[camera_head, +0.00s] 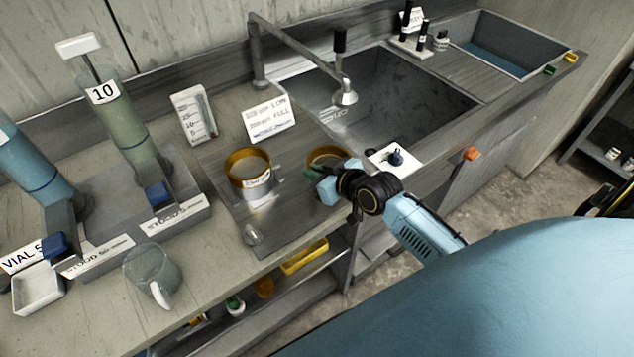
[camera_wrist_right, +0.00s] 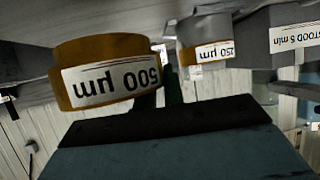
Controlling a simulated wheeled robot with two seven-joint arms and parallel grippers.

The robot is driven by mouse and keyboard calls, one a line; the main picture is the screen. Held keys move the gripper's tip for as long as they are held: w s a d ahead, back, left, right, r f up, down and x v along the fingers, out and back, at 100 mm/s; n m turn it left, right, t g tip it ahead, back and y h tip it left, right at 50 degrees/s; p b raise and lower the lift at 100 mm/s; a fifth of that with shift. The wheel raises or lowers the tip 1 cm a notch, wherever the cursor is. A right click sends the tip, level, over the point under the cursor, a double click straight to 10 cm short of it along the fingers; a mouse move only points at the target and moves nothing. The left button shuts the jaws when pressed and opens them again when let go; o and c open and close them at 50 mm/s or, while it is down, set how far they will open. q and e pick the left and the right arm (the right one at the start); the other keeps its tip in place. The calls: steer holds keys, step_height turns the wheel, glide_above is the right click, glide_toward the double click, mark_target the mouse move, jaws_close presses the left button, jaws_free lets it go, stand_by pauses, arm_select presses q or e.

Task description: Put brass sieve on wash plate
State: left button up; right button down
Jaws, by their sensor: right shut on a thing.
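A brass sieve (camera_head: 325,155) is at the tip of my right gripper (camera_head: 317,174), over the right part of a flat grey metal plate (camera_head: 280,228) on the bench. In the right wrist view the sieve (camera_wrist_right: 106,48) shows a label reading 500 µm upside down. My right gripper is shut on this sieve; its fingers are partly hidden, and I cannot tell whether the sieve touches the surface below. A second brass-rimmed sieve (camera_head: 248,160) stands on a silvery base left of it; its label in the wrist view (camera_wrist_right: 205,55) looks like 250 µm. My left gripper is out of view.
A tap (camera_head: 345,95) and metal sink (camera_head: 400,95) lie behind. A white plate with a dark blue knob (camera_head: 396,156) sits right of the gripper. A small clear glass piece (camera_head: 252,235), a jug (camera_head: 145,270) and column stands (camera_head: 125,130) are left. A sign (camera_head: 268,119) stands behind.

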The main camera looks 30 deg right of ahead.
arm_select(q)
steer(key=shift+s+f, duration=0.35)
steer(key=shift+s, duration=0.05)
arm_select(e)
steer(key=shift+f, duration=2)
arm_select(q)
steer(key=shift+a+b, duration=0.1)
steer(key=shift+b, duration=0.25)
arm_select(e)
steer(key=c, duration=1.5)
jaws_free()
arm_select(q)
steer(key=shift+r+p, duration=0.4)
steer(key=shift+p, duration=0.1)
arm_select(e)
steer(key=v, duration=1.2)
